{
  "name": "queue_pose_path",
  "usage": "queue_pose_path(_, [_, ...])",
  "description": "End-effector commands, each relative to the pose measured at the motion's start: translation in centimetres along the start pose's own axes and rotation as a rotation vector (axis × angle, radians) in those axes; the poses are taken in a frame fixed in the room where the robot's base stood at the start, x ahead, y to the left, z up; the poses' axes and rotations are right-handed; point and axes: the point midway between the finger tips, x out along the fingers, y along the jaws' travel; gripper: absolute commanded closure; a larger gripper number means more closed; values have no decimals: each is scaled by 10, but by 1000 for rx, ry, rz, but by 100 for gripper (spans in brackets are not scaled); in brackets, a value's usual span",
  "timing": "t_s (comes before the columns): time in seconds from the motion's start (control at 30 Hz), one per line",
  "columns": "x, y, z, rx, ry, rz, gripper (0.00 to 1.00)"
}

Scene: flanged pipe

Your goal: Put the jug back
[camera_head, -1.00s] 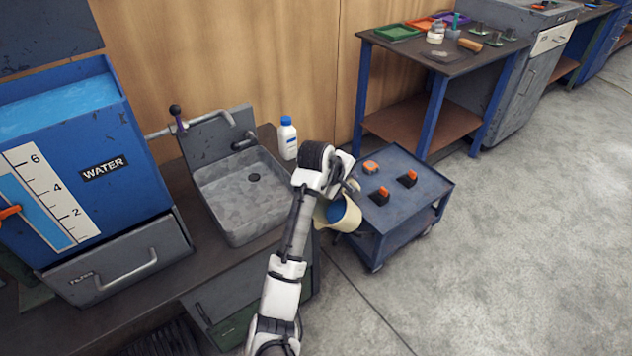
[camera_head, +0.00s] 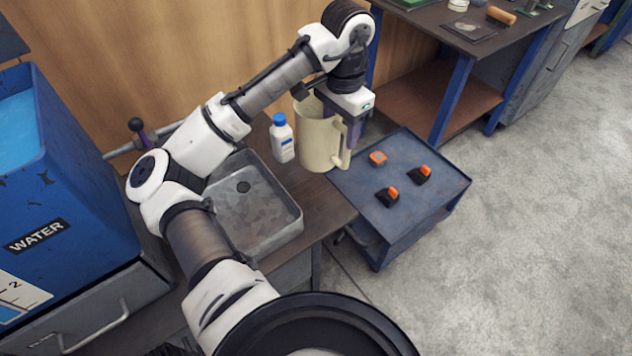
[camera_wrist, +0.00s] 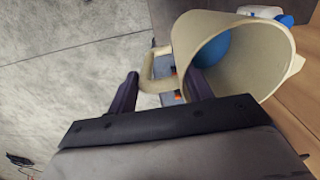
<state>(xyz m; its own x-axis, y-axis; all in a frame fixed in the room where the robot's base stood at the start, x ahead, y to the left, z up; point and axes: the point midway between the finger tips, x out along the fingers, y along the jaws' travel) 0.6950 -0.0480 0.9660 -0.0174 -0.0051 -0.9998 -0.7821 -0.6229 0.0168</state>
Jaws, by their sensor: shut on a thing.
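The cream jug (camera_head: 312,140) is upright in the head view, at the right end of the sink bench, beside the white bottle. Its handle faces right, towards my gripper (camera_head: 350,132), which is shut on the handle. Whether the jug's base touches the bench top cannot be told. In the wrist view the jug (camera_wrist: 270,45) fills the upper right with its mouth towards the camera, and something blue shows inside. Its handle (camera_wrist: 152,72) lies between the two fingers of my gripper (camera_wrist: 162,80).
A white bottle with a blue cap (camera_head: 282,138) stands close left of the jug. The sink (camera_head: 285,225) and blue water tank (camera_head: 60,190) are further left. A blue cart (camera_head: 440,190) with small orange-topped items stands right. A workbench (camera_head: 470,45) stands behind the cart.

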Motion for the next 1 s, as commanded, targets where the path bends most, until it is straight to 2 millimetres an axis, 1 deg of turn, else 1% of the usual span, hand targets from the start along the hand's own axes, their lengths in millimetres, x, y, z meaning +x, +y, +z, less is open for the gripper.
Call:
queue_pose_path(0.03, [-3, 0, 6, 23, 1, -12, 100])
queue_pose_path(0.13, [-1, 1, 12, 54, 2, -21, 100])
queue_pose_path(0.23, [11, 1, 13, 62, 3, -20, 100])
queue_pose_path(0.37, [38, 1, 13, 60, 2, -21, 100])
queue_pose_path(0.7, [123, -1, 12, 58, 2, -22, 100])
queue_pose_path(0.83, [145, -2, 12, 58, 4, -23, 100])
queue_pose_path(0.9, [152, -2, 11, 58, 4, -24, 100])
queue_pose_path(1.0, [158, -2, 11, 59, 5, -24, 100])
